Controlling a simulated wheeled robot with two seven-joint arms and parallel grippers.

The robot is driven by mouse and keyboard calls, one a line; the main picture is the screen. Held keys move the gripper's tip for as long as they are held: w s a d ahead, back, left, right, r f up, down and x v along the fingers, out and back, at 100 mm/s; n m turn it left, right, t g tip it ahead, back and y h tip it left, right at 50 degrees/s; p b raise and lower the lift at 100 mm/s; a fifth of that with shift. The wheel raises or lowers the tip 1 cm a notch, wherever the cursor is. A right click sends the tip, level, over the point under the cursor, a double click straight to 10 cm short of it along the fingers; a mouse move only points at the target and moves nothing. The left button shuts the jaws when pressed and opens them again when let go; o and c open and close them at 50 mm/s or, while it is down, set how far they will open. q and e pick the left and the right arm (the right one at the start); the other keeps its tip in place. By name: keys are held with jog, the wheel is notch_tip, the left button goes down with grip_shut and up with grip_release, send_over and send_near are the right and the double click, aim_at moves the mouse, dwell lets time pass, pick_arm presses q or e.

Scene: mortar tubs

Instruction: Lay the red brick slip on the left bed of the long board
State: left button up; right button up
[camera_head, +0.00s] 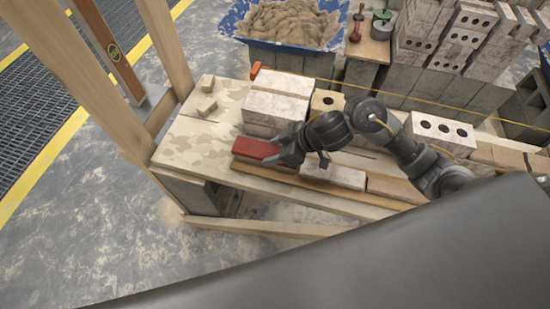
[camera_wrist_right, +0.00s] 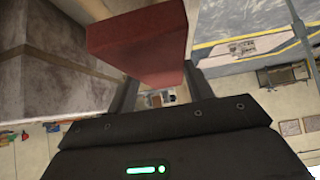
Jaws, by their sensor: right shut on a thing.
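The red brick slip (camera_head: 258,149) is held at its right end by my right gripper (camera_head: 280,153), low over the left part of the bench. In the right wrist view the slip (camera_wrist_right: 137,42) sticks out from between the two dark fingers of the gripper (camera_wrist_right: 160,88). A long brown board (camera_head: 325,189) runs along the front of the bench, below and to the right of the slip. Its left end is partly hidden by the slip, and I cannot make out a left bed. I cannot tell whether the slip touches the board. My left gripper is not in view.
Pale bricks (camera_head: 272,108) stand right behind the slip, and another pale block (camera_head: 333,175) lies right of the gripper. A wooden post (camera_head: 118,75) rises at left; a blue tub (camera_head: 290,45) stands behind.

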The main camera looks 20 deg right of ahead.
aim_at(274, 154)
jog(key=shift+w+d+f, duration=0.15)
jog(key=shift+w+f, duration=0.5)
jog(key=shift+f, duration=0.1)
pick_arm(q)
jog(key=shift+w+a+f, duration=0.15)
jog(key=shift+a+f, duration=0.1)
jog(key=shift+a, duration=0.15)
pick_arm(e)
jog(key=shift+w+f+b, duration=0.25)
jog(key=shift+f+b, duration=0.45)
jog(key=shift+f, duration=0.5)
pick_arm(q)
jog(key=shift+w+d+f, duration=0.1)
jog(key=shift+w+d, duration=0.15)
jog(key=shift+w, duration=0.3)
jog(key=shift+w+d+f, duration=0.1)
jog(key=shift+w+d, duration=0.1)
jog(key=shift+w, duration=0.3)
pick_arm(e)
jog(key=shift+f, duration=0.6)
jog(key=shift+f, duration=0.2)
jog(key=o, duration=1.4)
jog(key=shift+d, duration=0.1)
jog(key=shift+c, duration=0.2)
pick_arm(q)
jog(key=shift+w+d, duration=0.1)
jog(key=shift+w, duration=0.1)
